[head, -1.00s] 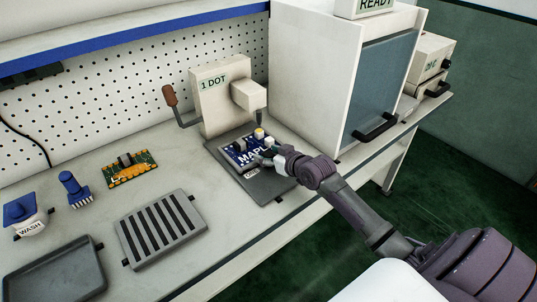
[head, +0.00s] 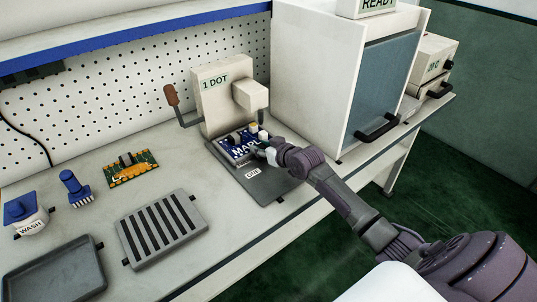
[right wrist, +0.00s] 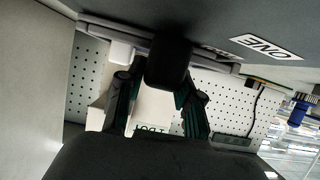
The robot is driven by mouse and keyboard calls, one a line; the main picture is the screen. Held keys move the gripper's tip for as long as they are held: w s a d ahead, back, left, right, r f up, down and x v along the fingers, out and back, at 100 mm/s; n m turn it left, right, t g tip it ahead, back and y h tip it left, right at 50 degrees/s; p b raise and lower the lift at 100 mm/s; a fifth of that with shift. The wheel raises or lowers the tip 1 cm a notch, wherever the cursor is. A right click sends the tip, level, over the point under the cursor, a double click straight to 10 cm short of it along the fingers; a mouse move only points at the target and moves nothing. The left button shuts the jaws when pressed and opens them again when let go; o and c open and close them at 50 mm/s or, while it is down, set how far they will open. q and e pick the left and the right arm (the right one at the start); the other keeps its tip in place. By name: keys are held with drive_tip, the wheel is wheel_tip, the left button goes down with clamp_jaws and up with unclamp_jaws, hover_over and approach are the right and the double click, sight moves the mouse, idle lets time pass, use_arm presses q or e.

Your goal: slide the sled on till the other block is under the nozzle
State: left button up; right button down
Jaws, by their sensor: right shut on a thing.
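Small dark and pale blocks stand on the board; a pale block (head: 253,128) is close below the head. The nozzle tip is hard to make out, so exact alignment cannot be told. My right gripper (head: 264,152) is at the board's front right edge, shut on the sled's dark handle (right wrist: 168,65), seen between the fingers in the right wrist view. My left gripper is out of view.
The "1 DOT" machine (head: 222,100) has a side lever (head: 172,97). A white cabinet (head: 310,70) stands close right. A slotted rack (head: 162,230), an orange board (head: 130,170), a blue-handled tool (head: 75,187) and a dark tray (head: 55,272) lie left.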

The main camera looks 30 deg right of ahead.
drive_tip(key=shift+w, duration=0.65)
drive_tip(key=shift+r, duration=0.2)
drive_tip(key=c, duration=1.1)
unclamp_jaws()
drive_tip(key=o, duration=0.3)
drive_tip(key=shift+w+a+f, duration=0.1)
drive_tip(key=shift+w+f, duration=0.1)
drive_tip(key=shift+w, duration=0.05)
drive_tip(key=shift+o, duration=0.2)
drive_tip(key=shift+s, duration=0.15)
drive_tip(key=v, duration=1.2)
